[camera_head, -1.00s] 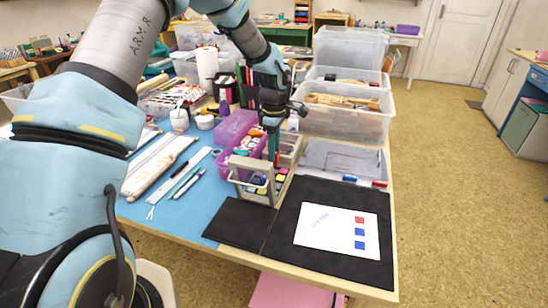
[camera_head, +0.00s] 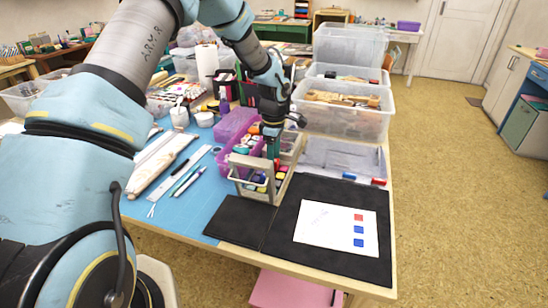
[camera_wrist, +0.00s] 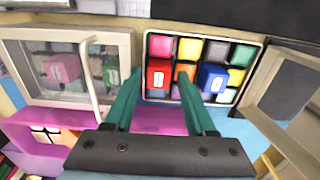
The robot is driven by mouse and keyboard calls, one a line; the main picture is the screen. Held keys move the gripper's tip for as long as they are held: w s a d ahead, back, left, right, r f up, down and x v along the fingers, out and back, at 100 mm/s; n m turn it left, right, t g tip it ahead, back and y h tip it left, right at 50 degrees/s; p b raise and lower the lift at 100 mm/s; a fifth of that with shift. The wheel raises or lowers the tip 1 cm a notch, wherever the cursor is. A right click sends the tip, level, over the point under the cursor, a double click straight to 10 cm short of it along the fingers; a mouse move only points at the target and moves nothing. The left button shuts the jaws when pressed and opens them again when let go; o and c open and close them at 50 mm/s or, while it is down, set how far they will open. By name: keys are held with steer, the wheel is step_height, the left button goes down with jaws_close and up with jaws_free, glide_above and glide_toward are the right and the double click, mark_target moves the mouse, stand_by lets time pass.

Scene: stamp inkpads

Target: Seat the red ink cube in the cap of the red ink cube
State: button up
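The red ink cube (camera_wrist: 158,78), with a white mark on its face, stands over the tray of coloured ink pads in the wrist view. My gripper (camera_wrist: 161,76) has its two teal fingers on either side of the cube, with narrow gaps visible, so it looks open around it. In the head view my gripper (camera_head: 273,150) reaches down into the wooden organizer (camera_head: 262,190); the cube is not distinct there. A small red piece (camera_head: 378,182), perhaps the cap, lies near the table's right edge beside the black mat.
A blue cube (camera_wrist: 212,78) stands right of the red one. Pink (camera_wrist: 62,70) and green (camera_wrist: 110,76) cubes show left through a clear panel. A small blue piece (camera_head: 348,177) lies near the red piece. Stamped paper (camera_head: 335,230) lies on the black mat (camera_head: 290,240).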

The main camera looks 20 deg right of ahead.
steer(key=shift+w+r, duration=0.1)
step_height(320, 180, up, 11)
steer(key=b, duration=0.3)
steer(key=shift+a, duration=0.2)
steer(key=s+a+r+m, duration=0.1)
steer(key=a+m, duration=0.2)
steer(key=a, duration=0.8)
steer(key=s+a+r+m, duration=0.1)
steer(key=a+r+m, duration=0.15)
steer(key=a, duration=0.85)
steer(key=s+a+m, duration=0.2)
steer(key=s+a, duration=0.2)
steer(key=a, duration=0.3)
steer(key=s+a+f+m+t, duration=0.1)
steer(key=s+a+m, duration=0.2)
steer(key=s+a, duration=0.2)
steer(key=shift+a+f+t, duration=0.15)
steer(key=shift+a+t, duration=0.15)
steer(key=shift+a, duration=0.75)
